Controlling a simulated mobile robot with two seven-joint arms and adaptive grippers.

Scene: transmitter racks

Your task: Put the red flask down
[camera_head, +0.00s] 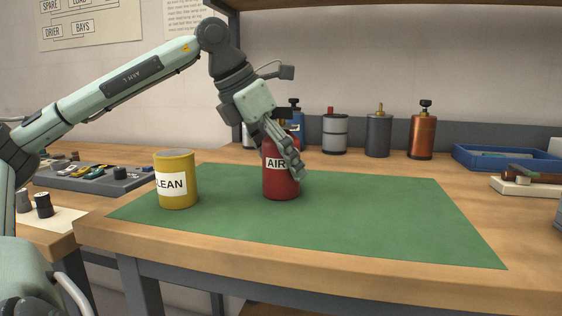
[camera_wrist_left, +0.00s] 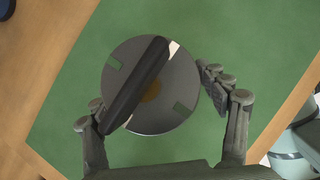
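The red flask (camera_head: 281,180) has a white AIR label and stands upright, its base at the green mat (camera_head: 380,215); I see no clear gap beneath it. My left gripper (camera_head: 288,150) comes down over it, with fingers along its sides. The flask's far side is hidden. My right gripper is not in view.
A yellow tin (camera_head: 177,182) stands left of the flask on the mat. Several canisters, including a grey one (camera_head: 335,133) and an orange one (camera_head: 422,135), line the back. A blue tray (camera_head: 510,157) sits at the right. The mat's right half is clear.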

